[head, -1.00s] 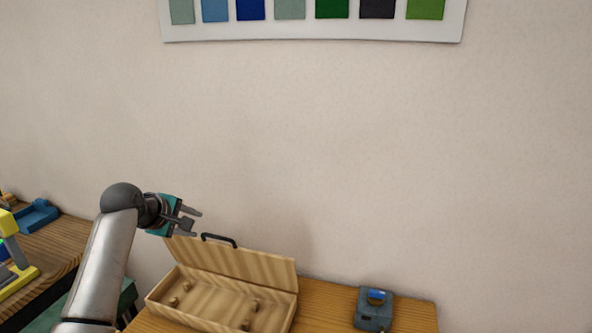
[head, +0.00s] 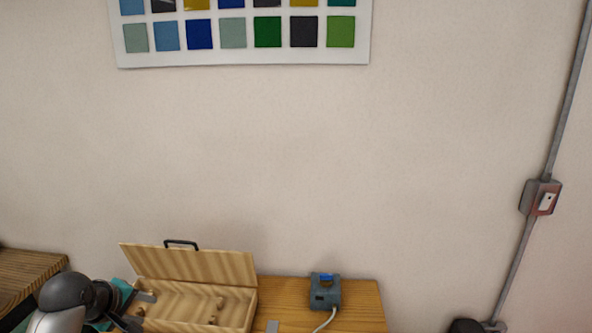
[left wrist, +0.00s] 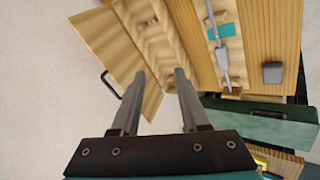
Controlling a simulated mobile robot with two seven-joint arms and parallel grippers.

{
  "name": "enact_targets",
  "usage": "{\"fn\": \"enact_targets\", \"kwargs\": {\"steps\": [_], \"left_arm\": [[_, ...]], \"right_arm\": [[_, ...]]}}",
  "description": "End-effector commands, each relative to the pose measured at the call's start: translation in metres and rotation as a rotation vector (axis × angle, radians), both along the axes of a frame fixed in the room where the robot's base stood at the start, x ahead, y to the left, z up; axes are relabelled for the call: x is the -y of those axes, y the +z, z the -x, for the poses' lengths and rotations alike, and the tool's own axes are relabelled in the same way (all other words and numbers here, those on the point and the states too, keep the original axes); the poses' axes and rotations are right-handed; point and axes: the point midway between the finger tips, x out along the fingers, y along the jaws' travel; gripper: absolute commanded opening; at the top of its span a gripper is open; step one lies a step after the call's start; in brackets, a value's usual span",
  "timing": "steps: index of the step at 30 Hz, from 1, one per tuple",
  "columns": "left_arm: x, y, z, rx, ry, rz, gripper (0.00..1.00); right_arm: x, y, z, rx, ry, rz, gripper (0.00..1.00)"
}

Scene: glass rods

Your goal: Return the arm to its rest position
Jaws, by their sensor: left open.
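My left gripper (head: 142,310) is at the lower left of the head view, low beside the left end of an open wooden case (head: 248,318). It is open, with nothing between its fingers. In the left wrist view its two fingers (left wrist: 160,76) are apart and empty, with the case's raised lid (left wrist: 120,65) beyond them. I cannot tell whether the fingers touch the case. My left arm's rounded grey joint shows at the bottom left of the head view. My right gripper is not in view.
The case stands on a wooden table (head: 360,300), its lid (head: 190,266) up with a dark handle. A grey-blue device (head: 325,291) with a cable stands right of it. Another wooden table (head: 30,272) is at the left. A wall switch (head: 541,198) is at the right.

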Motion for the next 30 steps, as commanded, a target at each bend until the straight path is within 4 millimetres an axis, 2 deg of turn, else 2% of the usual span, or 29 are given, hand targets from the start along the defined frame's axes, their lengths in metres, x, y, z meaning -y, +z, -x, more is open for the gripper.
{"fn": "enact_targets", "kwargs": {"steps": [1,3,5,9,12,15,18,24,30], "left_arm": [[0.012,-0.015,0.015,-0.028,-0.059,-0.046,0.45],[0.027,-0.034,0.037,-0.064,-0.151,-0.120,0.45],[0.042,-0.050,0.060,-0.097,-0.244,-0.186,0.45],[0.078,-0.080,0.119,-0.166,-0.477,-0.332,0.45],[0.101,-0.092,0.163,-0.206,-0.638,-0.416,0.45],[0.118,-0.097,0.200,-0.232,-0.775,-0.482,0.45],[0.131,-0.098,0.229,-0.249,-0.880,-0.525,0.45],[0.148,-0.093,0.272,-0.270,-1.032,-0.581,0.45],[0.159,-0.087,0.307,-0.285,-1.150,-0.619,0.45]], "right_arm": [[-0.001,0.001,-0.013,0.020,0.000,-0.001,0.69],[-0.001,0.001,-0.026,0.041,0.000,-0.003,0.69],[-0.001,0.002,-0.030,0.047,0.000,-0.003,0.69],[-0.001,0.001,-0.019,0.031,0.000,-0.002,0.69],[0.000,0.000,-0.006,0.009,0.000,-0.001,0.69],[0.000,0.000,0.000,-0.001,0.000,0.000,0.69],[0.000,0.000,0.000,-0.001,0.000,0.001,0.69],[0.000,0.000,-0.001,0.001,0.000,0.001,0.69],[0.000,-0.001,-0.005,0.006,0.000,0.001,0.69]]}}
